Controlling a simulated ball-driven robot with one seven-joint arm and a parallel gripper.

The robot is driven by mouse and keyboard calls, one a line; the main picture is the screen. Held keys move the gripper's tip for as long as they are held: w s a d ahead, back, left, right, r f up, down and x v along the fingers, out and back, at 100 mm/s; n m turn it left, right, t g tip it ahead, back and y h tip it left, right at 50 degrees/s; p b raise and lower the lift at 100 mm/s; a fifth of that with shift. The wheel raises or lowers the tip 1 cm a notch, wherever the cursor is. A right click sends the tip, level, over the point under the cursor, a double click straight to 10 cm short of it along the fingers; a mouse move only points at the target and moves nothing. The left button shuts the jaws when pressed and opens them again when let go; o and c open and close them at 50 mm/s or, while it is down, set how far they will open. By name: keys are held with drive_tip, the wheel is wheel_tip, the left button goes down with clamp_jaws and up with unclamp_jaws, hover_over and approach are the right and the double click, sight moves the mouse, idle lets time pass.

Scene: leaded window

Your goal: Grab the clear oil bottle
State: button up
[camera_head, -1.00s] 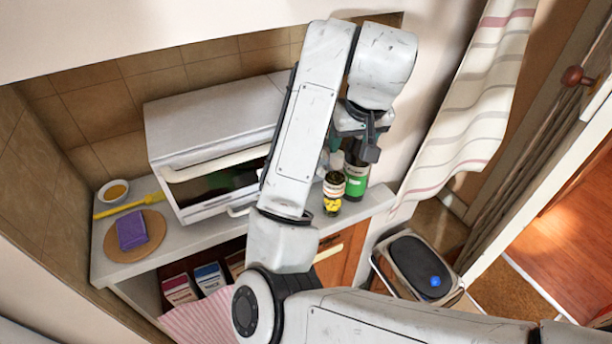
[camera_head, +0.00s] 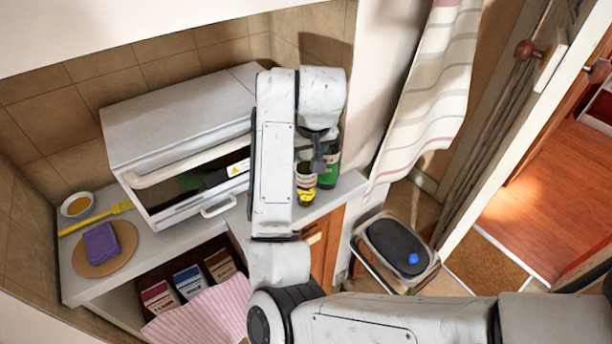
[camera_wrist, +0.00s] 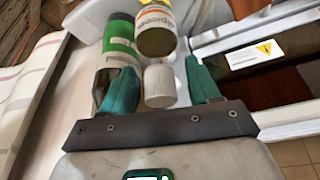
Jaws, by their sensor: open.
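A white ribbed cap (camera_wrist: 160,86) stands between the fingers of my gripper (camera_wrist: 162,90) in the wrist view. It seems to top the clear oil bottle, whose body I cannot make out. The teal fingers are open, one on each side of the cap, and not visibly closed on it. In the head view my gripper (camera_head: 318,158) is above the counter's right end, its fingertips partly hidden by the arm. I cannot pick out the clear bottle there.
A green bottle (camera_wrist: 118,50) and a labelled jar (camera_wrist: 156,30) crowd the gripper; the head view shows the green bottle (camera_head: 329,172) and jar (camera_head: 306,186) too. A white oven (camera_head: 180,125) stands left on the counter (camera_head: 350,187). A striped curtain (camera_head: 425,100) hangs right.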

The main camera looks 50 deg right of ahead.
drive_tip(key=shift+f, duration=0.25)
drive_tip(key=shift+c, duration=0.4)
clamp_jaws()
